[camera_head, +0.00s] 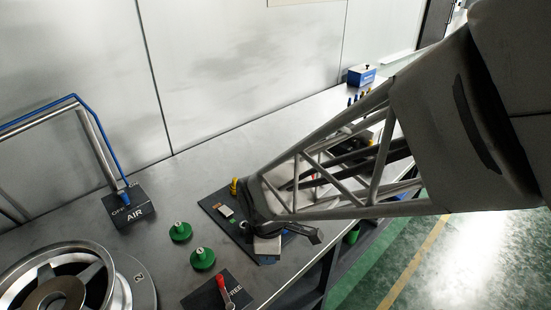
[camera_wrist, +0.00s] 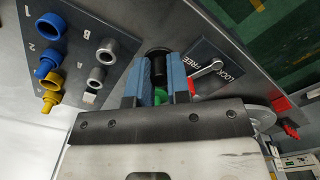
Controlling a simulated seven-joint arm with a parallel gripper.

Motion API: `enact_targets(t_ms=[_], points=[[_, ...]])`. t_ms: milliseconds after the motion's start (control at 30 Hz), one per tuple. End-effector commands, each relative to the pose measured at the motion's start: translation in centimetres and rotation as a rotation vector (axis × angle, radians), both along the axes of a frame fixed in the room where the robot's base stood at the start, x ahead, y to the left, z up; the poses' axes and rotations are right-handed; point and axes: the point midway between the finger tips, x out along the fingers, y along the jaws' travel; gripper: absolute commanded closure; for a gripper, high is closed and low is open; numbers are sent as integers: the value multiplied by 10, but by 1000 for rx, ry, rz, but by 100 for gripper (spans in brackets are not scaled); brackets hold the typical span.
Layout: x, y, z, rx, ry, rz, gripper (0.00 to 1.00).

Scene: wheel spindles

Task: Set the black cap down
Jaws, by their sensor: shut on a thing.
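My gripper (camera_wrist: 158,82) is shut on the black cap (camera_wrist: 158,66), which sits between the two blue fingers in the wrist view. The cap's wider dark end points away from me, past the fingertips. I cannot tell whether it touches the surface beneath. In the head view my wrist (camera_head: 267,247) is over the front edge of the dark board (camera_head: 213,204).
In the wrist view, blue (camera_wrist: 50,25) and yellow (camera_wrist: 51,98) parts and grey collars (camera_wrist: 106,50) stand left of my gripper. A LOCK/FREE lever (camera_wrist: 206,70) is close on the right. In the head view, green knobs (camera_head: 203,258) and a wheel (camera_head: 60,292) stand left.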

Motion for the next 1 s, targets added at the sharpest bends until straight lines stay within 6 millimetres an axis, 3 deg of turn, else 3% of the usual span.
enact_targets(t_ms=[167,367,1000], points=[[4,0,0,0,0,-1,100],[24,-2,-1,0,0,-2,100],[161,-40,-22,0,1,-3,100]])
